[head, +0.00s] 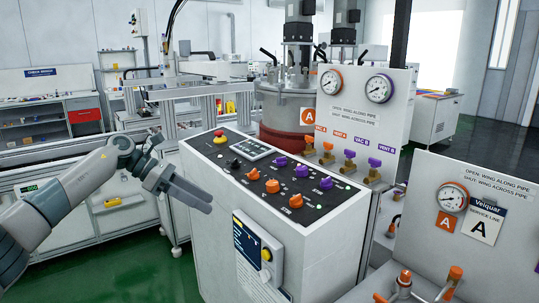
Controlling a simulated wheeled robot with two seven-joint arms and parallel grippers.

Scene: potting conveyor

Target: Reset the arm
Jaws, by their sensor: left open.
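The cabinet's dark sloping top panel (270,172) carries orange and purple knobs and a red button (219,133). My right gripper is not in view.
A white gauge board (365,105) with orange and purple wing valves stands behind the cabinet. A vessel (285,110) marked A is beyond it. Another gauge panel (480,180) fills the lower right. A conveyor frame (195,100) stands behind my arm. Green floor (150,275) shows clear at lower left.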

